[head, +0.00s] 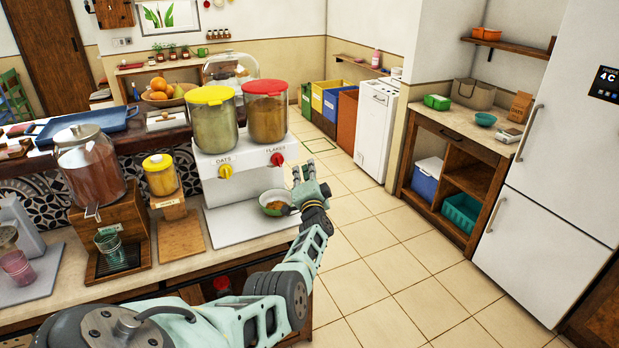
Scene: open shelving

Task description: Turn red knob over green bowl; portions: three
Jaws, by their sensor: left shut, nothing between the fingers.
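The red knob (277,159) is on the right half of the white dispenser's front, beside the label FLAKES. The red-lidded flakes container (267,118) stands above it. My left gripper (303,172) is shut and empty, to the right of the red knob and above the bowl's right side. It appears apart from the knob. My gripper's wrist covers a little of the bowl's right edge. My right gripper is not in view.
A yellow knob (225,171) marked OATS sits left of the red knob, under a yellow-lidded container (213,121). A yellow-lidded jar (160,176) and a large brown-filled jar (91,168) stand further left. The tiled floor (400,270) right of the counter is clear.

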